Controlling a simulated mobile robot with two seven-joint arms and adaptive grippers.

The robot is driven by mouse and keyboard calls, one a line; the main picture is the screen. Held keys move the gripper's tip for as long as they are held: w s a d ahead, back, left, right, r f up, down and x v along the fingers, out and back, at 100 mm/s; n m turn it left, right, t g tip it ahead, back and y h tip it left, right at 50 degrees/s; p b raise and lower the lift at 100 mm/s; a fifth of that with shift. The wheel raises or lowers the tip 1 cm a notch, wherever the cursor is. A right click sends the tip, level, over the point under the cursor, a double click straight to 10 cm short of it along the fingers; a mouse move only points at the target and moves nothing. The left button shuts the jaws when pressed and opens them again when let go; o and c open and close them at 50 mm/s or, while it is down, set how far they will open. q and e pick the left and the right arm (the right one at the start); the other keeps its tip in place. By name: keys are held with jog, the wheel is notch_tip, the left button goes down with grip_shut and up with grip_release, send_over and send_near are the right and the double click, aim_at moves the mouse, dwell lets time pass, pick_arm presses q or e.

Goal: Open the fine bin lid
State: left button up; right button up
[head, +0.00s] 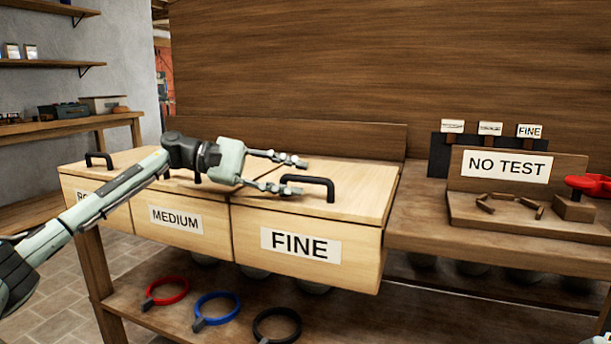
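The fine bin (355,262) is a light wooden box with a white FINE label, at the right end of a row of bins. Its lid (357,205) lies flat and closed. A black bar handle (320,181) stands on the lid. My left gripper (297,176) is open above the lid, its fingers pointing right towards the handle. One fingertip is close to the handle's left end; I cannot tell whether they touch. My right gripper is not clearly seen; only a pale bit of my body shows at the bottom right corner.
The medium bin (188,233) and another bin (82,197) stand to the left, lids closed. A NO TEST board (506,166) and a red-topped item (590,184) stand on the bench to the right. Red, blue and black rings (277,325) lie on the lower shelf.

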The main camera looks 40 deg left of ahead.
pick_arm(q)
jog(key=shift+x, duration=1.45)
jog(key=shift+w, duration=0.1)
grip_shut()
